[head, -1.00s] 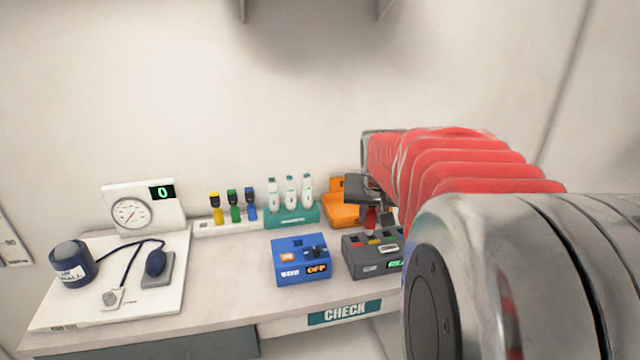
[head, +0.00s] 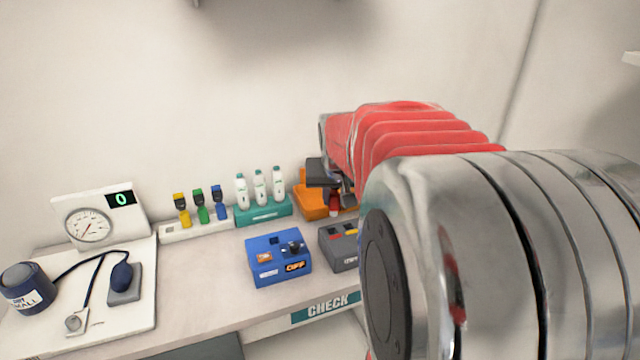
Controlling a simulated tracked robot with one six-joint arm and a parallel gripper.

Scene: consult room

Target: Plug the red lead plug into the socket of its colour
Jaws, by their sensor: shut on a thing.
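My gripper (head: 337,192) is shut on the red lead plug (head: 334,206), which hangs below the jaws and is only partly visible. It appears just above and behind the back edge of the dark grey socket box (head: 325,256); I cannot tell the exact gap. A red patch (head: 338,237) and a yellow patch show on the box top. My arm hides the right part of the box and any sockets there.
A blue box (head: 262,272) with an orange display stands left of the grey box. An orange tray (head: 309,206) is behind the plug. A teal rack (head: 262,214) of white bottles, a white rack (head: 187,233) with yellow, green and blue plugs, and a gauge (head: 88,224) stand further left.

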